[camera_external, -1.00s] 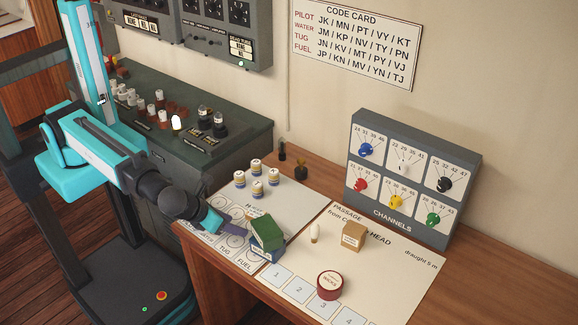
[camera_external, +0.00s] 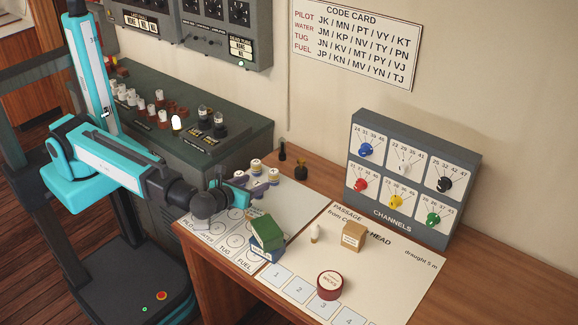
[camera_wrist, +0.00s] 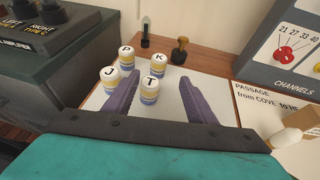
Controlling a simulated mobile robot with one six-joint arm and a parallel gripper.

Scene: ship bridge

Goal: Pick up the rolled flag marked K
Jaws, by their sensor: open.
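The rolled flag marked K (camera_wrist: 158,64) is a short white-topped roll with yellow and blue bands. It stands upright at the far right of a small cluster in the wrist view, and appears as the right-hand roll (camera_external: 274,175) in the external view. My gripper (camera_wrist: 160,78) is open, its purple fingers spread. The flag marked T (camera_wrist: 149,91) stands between the fingers, nearer to me, with K just behind it near the fingertip gap. In the external view my gripper (camera_external: 258,185) is at the cluster and partly hides it.
Flags P (camera_wrist: 127,58) and J (camera_wrist: 109,77) stand left of K and T. A dark stamp (camera_wrist: 181,49) and a slim black item (camera_wrist: 146,31) stand behind.

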